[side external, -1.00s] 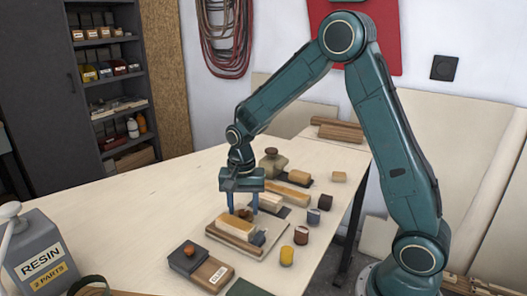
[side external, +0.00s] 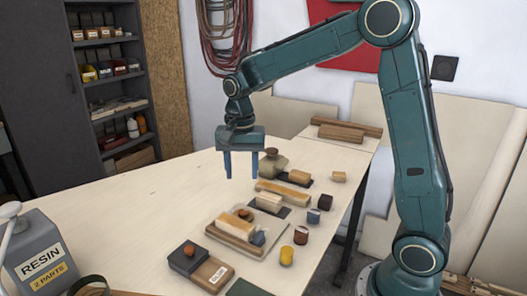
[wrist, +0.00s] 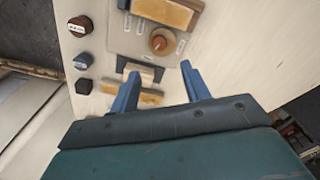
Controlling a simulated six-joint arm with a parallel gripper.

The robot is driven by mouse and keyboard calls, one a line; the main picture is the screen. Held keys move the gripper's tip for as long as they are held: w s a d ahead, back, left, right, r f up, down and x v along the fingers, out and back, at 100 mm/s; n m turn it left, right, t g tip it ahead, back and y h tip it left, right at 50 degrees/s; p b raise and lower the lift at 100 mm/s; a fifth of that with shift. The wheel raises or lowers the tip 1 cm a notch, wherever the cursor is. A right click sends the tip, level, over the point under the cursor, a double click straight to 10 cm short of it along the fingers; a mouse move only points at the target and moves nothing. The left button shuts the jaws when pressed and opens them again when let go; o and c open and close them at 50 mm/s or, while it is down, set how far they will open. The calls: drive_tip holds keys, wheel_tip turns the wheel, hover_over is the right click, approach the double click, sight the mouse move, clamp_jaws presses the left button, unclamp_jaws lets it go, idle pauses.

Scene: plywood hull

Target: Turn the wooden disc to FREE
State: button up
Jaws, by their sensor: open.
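The wooden disc (wrist: 160,42) is a small round brown knob on a pale plate (wrist: 125,42) with small labels around it. The labels are too small to read, so I cannot tell which one it points at. In the side view the disc (side external: 243,213) shows behind a light wooden block (side external: 236,226) on the same board. My gripper (side external: 241,177) is open and empty, raised well above the table with its fingers pointing down. In the wrist view my gripper's fingertips (wrist: 160,70) are apart, with the disc seen beyond them.
A dark-topped box (side external: 190,255) is in front.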

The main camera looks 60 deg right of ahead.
drive_tip(key=shift+r, duration=1.3)
drive_tip(key=s+a+r+n+t, duration=0.2)
drive_tip(key=s+n, duration=0.4)
drive_tip(key=s, duration=0.5)
drive_tip(key=s+a+r+n+t, duration=0.2)
drive_tip(key=s+n, duration=0.3)
drive_tip(key=s, duration=0.6)
drive_tip(key=shift+s+r+n+t, duration=0.25)
drive_tip(key=shift+s+n+t, duration=0.15)
drive_tip(key=shift+t, duration=0.4)
